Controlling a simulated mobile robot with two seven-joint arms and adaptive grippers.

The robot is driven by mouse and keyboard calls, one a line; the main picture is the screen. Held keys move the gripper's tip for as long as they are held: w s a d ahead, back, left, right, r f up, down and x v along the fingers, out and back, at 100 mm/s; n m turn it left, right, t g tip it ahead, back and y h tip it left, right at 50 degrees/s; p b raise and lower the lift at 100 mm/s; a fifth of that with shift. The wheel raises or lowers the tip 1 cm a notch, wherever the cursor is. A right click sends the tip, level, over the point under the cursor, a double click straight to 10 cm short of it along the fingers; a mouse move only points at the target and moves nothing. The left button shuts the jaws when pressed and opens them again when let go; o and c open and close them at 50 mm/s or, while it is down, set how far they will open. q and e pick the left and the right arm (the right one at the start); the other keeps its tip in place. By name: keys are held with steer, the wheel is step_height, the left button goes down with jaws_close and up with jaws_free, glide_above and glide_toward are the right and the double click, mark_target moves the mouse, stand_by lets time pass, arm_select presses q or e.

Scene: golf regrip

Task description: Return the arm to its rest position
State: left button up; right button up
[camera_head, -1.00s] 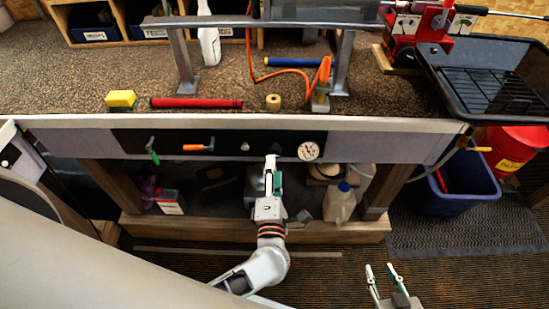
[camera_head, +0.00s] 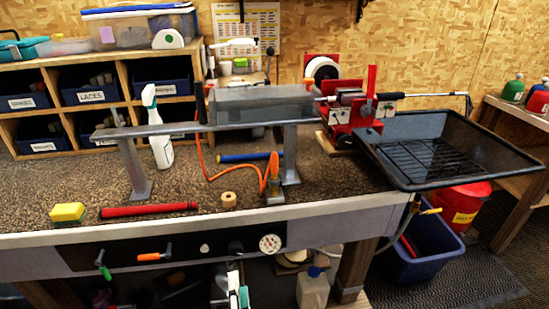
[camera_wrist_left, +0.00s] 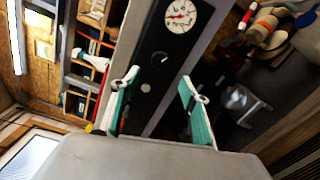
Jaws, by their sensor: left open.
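My left gripper (camera_head: 238,287) shows at the bottom edge of the head view, in front of the bench's lower shelf. Its arm is cut off below the frame. In the left wrist view the gripper (camera_wrist_left: 160,88) has its two green and white fingers wide apart, with nothing between them. Beyond them is the dark front panel (camera_wrist_left: 152,70) with the round gauge (camera_wrist_left: 181,15). My right gripper is outside both current views.
The bench top (camera_head: 330,193) holds a yellow sponge (camera_head: 67,212), a red grip (camera_head: 150,210), a tape roll (camera_head: 228,199) and a spray bottle (camera_head: 157,130). A red clamp (camera_head: 350,120) holds a club shaft. A black tray (camera_head: 445,150) juts out at right, above a blue bin (camera_head: 425,255).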

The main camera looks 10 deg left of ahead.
arm_select(q)
steer(key=s+d+f+m+g+h, duration=0.1)
steer(key=s+f+m+h, duration=0.3)
steer(key=m, duration=0.8)
steer(key=s+d+f+m+g+h, duration=0.1)
steer(key=m+g+h, duration=0.1)
steer(key=m+h, duration=0.65)
steer(key=s+a+f+m+g+y, duration=0.3)
steer(key=s+a+f+m+y, duration=0.2)
steer(key=a+f+m, duration=0.2)
steer(key=shift+a+f+m, duration=0.35)
steer(key=shift+a+f, duration=0.45)
steer(key=shift+a, duration=0.15)
steer(key=c, duration=0.5)
steer(key=shift+a, duration=0.1)
